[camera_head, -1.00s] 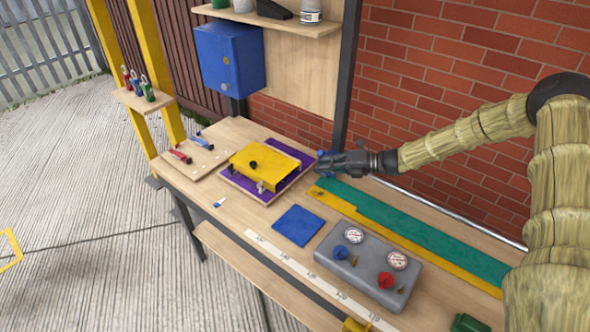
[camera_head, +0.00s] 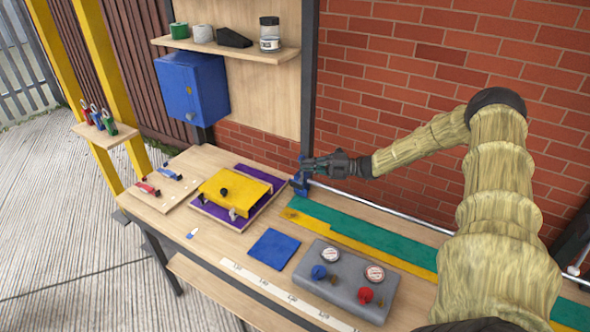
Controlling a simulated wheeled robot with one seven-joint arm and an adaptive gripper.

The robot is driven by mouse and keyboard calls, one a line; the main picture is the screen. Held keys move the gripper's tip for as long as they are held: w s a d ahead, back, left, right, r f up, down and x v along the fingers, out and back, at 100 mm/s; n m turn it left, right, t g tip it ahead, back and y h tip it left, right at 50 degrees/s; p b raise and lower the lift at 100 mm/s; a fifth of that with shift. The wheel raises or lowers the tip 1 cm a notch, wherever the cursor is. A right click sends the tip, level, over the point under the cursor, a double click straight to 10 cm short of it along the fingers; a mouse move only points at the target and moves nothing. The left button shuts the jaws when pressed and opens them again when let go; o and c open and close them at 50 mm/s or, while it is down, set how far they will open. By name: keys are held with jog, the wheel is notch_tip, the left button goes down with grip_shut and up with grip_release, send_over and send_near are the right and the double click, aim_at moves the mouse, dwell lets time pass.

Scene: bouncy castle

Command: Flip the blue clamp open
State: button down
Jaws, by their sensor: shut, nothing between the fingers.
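A small clamp with a blue handle (camera_head: 170,172) lies on a wooden board (camera_head: 182,182) at the left end of the workbench, beside a similar one with a red handle (camera_head: 147,188). The blue handle looks low and nearly flat; its exact angle is too small to tell. My gripper (camera_head: 306,166) is shut and empty, well to the right of that clamp. It is over a blue fixture (camera_head: 299,184) at the end of a metal bar along the bench's back. I cannot tell whether it touches the fixture, which it partly hides.
A yellow plate (camera_head: 235,190) on a purple board (camera_head: 257,202) stands between my gripper and the clamps. A blue cabinet (camera_head: 192,88) and a shelf (camera_head: 225,47) hang above. A grey box with gauges (camera_head: 342,284) and a blue square (camera_head: 273,249) sit nearer.

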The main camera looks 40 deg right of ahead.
jog(key=shift+w+d+r, duration=0.1)
jog(key=shift+d+r, duration=0.1)
dwell(0.4)
jog(key=f+b+v, duration=0.1)
jog(key=v, duration=0.9)
jog(key=shift+d, duration=0.15)
jog(key=shift+r, duration=0.1)
